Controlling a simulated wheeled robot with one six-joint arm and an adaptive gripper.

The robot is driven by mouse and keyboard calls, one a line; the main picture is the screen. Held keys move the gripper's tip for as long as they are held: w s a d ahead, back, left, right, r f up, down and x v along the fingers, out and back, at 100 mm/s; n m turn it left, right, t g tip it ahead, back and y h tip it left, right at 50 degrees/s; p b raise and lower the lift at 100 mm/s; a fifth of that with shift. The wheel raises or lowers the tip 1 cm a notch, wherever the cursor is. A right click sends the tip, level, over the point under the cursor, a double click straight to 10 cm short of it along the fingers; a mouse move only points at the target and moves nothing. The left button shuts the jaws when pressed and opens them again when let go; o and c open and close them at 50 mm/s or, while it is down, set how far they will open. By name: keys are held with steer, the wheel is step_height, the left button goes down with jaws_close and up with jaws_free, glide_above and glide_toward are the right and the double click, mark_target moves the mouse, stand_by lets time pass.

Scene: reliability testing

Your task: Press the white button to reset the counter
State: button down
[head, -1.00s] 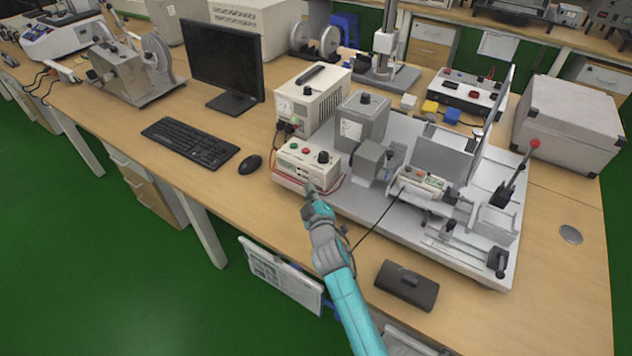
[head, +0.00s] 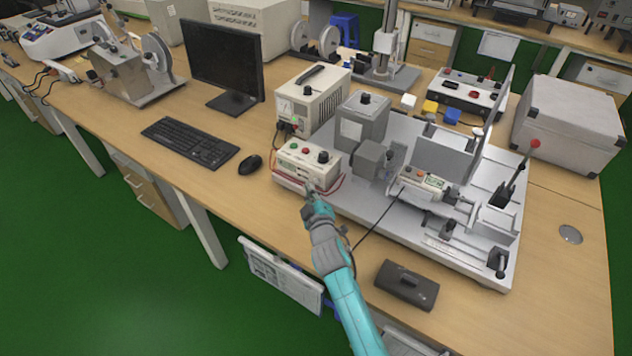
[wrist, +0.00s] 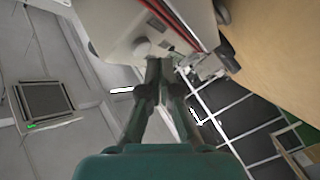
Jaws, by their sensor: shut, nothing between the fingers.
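A cream control box (head: 300,158) stands at the left front of the grey test rig, with a red knob, a green knob and a black knob on its top. My gripper (head: 311,188) is shut and empty, its tip at the front face of this box. In the wrist view, the shut fingers (wrist: 158,66) point at the pale box face (wrist: 115,22). A pale round button (wrist: 142,47) shows just beyond the fingertips, slightly left, with another round part beside it. I cannot tell whether the fingers touch either one. Which part is the counter is unclear.
Red wires curve around the control box's lower front. The grey rig (head: 375,215) with levers and a small panel (head: 423,184) lies to the right. A black case (head: 407,285) sits at the front edge. A mouse (head: 250,164) and keyboard (head: 190,143) lie left.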

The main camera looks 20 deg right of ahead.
steer(key=shift+w+d, duration=0.25)
steer(key=shift+d, duration=0.1)
steer(key=shift+w+d, duration=0.25)
steer(key=shift+d, duration=0.05)
stand_by(0.8)
steer(key=shift+a, duration=0.1)
steer(key=shift+s+a, duration=0.5)
steer(key=shift+a, duration=0.05)
stand_by(0.4)
steer(key=shift+s+a, duration=0.75)
steer(key=shift+a, duration=0.3)
steer(key=shift+s+a, duration=0.75)
steer(key=shift+a, duration=0.25)
